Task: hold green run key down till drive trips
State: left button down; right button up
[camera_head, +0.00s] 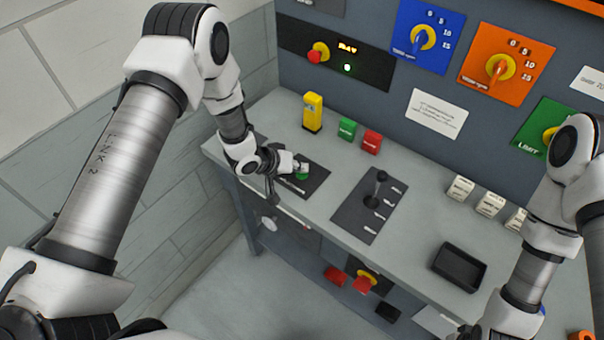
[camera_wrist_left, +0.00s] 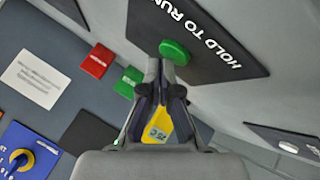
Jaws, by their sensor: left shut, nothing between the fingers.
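The green run key (camera_head: 302,177) is a round button on a dark plate (camera_head: 318,184) at the left end of the bench. In the left wrist view the key (camera_wrist_left: 175,51) sits beside the white words HOLD TO RUN on the plate (camera_wrist_left: 208,68). My left gripper (camera_head: 303,168) is shut and empty, with its fingertips (camera_wrist_left: 163,66) right at the key's edge. I cannot tell whether they touch or press it. The drive's display (camera_head: 347,47) shows small orange characters, too blurred to read, above a green light (camera_head: 347,68). My right gripper is out of view.
A yellow block (camera_head: 312,112), a green block (camera_head: 348,129) and a red block (camera_head: 371,142) stand behind the key. A black lever (camera_head: 380,190) rises to its right. A black tray (camera_head: 460,267) and white blocks (camera_head: 461,187) are farther right.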

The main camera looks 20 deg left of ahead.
aim_at(300, 174)
pick_arm(q)
jog(key=shift+f+b, duration=0.3)
jog(key=shift+f, duration=0.2)
dwell(1.2)
dwell(2.7)
jog(key=shift+r+p, duration=0.7)
jog(key=shift+r, duration=0.25)
notch_tip(300, 174, up, 5)
jog(key=p, duration=0.4)
dwell(1.2)
